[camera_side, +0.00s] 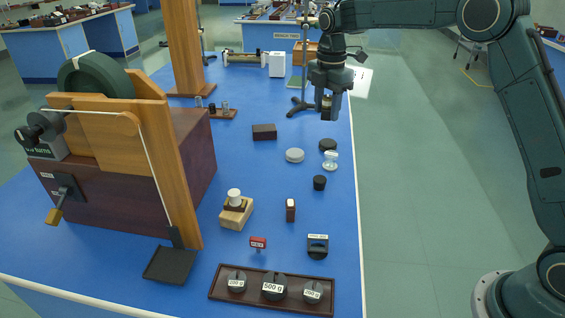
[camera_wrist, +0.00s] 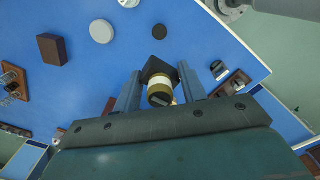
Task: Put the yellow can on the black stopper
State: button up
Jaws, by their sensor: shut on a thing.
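My gripper (camera_side: 327,112) is shut on the yellow can and holds it in the air above the back right part of the blue bench. In the wrist view the yellow can (camera_wrist: 159,92), dull gold with a white band, sits between the two fingers; in the side view the fingers mostly hide it. The black stopper (camera_side: 319,183), a small dark tapered cylinder, stands on the bench near the right edge. It is below and nearer the side camera than my gripper, well apart from the can. I cannot make it out in the wrist view.
A dark box (camera_side: 264,131) lies farther back. A weight tray (camera_side: 222,288) is in front. A metal stand (camera_side: 303,75) rises beside my gripper.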

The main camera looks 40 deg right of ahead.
aim_at(320, 178)
jog(key=shift+f, duration=0.1)
notch_tip(320, 178, down, 20)
jog(key=shift+r, duration=0.1)
dwell(1.1)
jog(key=o, duration=1)
jog(key=shift+c, duration=0.2)
notch_tip(320, 178, up, 12)
jog(key=shift+r, duration=0.15)
dwell(0.6)
